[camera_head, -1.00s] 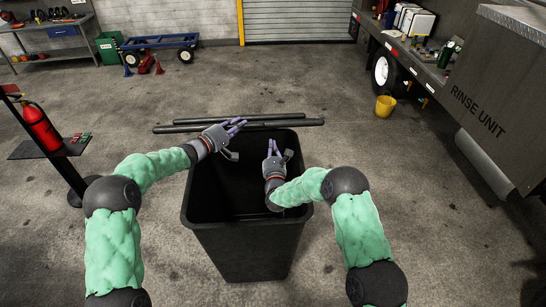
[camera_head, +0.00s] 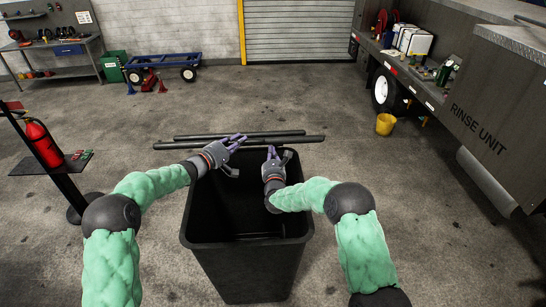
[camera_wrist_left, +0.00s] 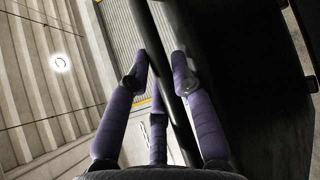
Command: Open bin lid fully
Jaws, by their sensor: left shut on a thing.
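A tall black bin (camera_head: 250,268) stands in front of me, its top open and its dark inside visible. Two long dark bars, likely the edges of the swung-back lid (camera_head: 300,140), lie across just behind its back rim; the rest of the lid is hidden. My left gripper (camera_head: 236,144) is at the back left of the bin, by these bars. In the left wrist view its purple fingers (camera_wrist_left: 160,65) are shut around a dark bar-like edge. My right gripper (camera_head: 273,155) is over the bin's back part, fingers pointing away; its grip is unclear.
A fire extinguisher (camera_head: 43,143) on a stand is at the left. A yellow bucket (camera_head: 385,124) and the rinse unit truck (camera_head: 480,115) are at the right. A blue cart (camera_head: 160,60) is far back. The concrete floor behind the bars is clear.

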